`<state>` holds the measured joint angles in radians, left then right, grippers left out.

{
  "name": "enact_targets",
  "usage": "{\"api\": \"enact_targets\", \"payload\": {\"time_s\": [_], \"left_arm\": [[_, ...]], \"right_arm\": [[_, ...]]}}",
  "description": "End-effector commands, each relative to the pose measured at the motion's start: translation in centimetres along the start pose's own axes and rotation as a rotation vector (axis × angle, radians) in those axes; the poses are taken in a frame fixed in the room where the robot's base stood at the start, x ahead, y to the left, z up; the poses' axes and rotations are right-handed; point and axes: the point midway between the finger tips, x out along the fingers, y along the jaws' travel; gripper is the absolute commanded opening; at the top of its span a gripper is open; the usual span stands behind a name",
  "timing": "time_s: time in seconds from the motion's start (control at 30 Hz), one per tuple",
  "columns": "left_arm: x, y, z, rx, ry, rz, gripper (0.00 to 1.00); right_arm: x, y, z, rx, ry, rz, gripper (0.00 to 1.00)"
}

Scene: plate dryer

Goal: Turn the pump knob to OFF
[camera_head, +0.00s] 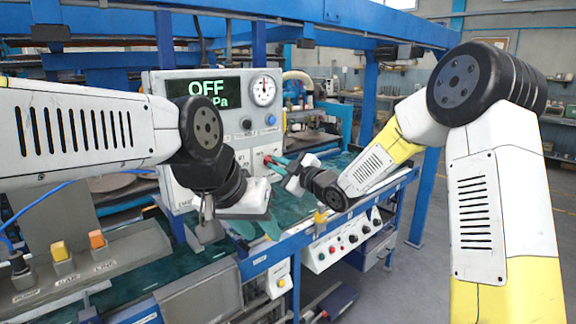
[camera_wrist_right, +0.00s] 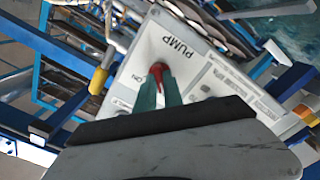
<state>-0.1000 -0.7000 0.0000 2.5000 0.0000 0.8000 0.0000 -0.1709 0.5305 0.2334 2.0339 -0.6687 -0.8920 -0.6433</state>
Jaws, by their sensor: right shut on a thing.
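The red pump knob (camera_wrist_right: 158,69) sits on a light panel (camera_wrist_right: 205,62) in the right wrist view. PUMP is printed beside it and ON shows near the knob; an OFF mark at the knob cannot be made out. My right gripper (camera_wrist_right: 159,88) is shut on the knob, with its teal fingers against it. In the head view my right gripper (camera_head: 275,162) reaches the white control cabinet (camera_head: 222,130) from the right, and the knob is mostly hidden. My left gripper (camera_head: 256,230) hangs lower, pointing down over the green bench top, with its teal fingers apart and nothing visible between them.
The cabinet has a display (camera_head: 208,94) reading OFF and Pa, and a round gauge (camera_head: 263,89). A blue knob (camera_head: 270,119) sits below the gauge. A lower box (camera_head: 342,242) carries several buttons. Blue frame posts stand close around; open floor lies at right.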

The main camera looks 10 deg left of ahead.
Motion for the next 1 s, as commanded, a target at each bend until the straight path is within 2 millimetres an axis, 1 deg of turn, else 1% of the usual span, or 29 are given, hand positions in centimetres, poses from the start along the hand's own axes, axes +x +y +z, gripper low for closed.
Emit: {"api": "enact_targets", "payload": {"time_s": [0.3,0.33,0.43,0.77,0.87,1.0], "left_arm": [[0.0,0.0,0.0,0.0,0.0,0.0,0.36],[0.0,0.0,0.0,0.0,0.0,0.0,0.36],[0.0,0.0,0.0,0.0,0.0,0.0,0.36],[0.0,0.0,0.0,0.0,0.0,0.0,0.36],[0.0,0.0,0.0,0.0,0.0,0.0,0.36],[0.0,0.0,0.0,0.0,0.0,0.0,0.36]], "right_arm": [[-0.1,-0.1,0.1,-0.003,-0.003,-0.003,0.0],[-0.1,-0.1,0.1,-0.003,-0.003,-0.003,0.14],[-0.1,-0.1,0.1,-0.002,-0.002,-0.002,0.33],[-0.1,0.0,0.1,-0.002,-0.001,-0.001,0.34],[-1.0,0.1,0.1,-0.002,-0.002,0.0,0.34],[-3.3,0.1,0.1,-0.003,-0.003,0.0,0.34]]}}
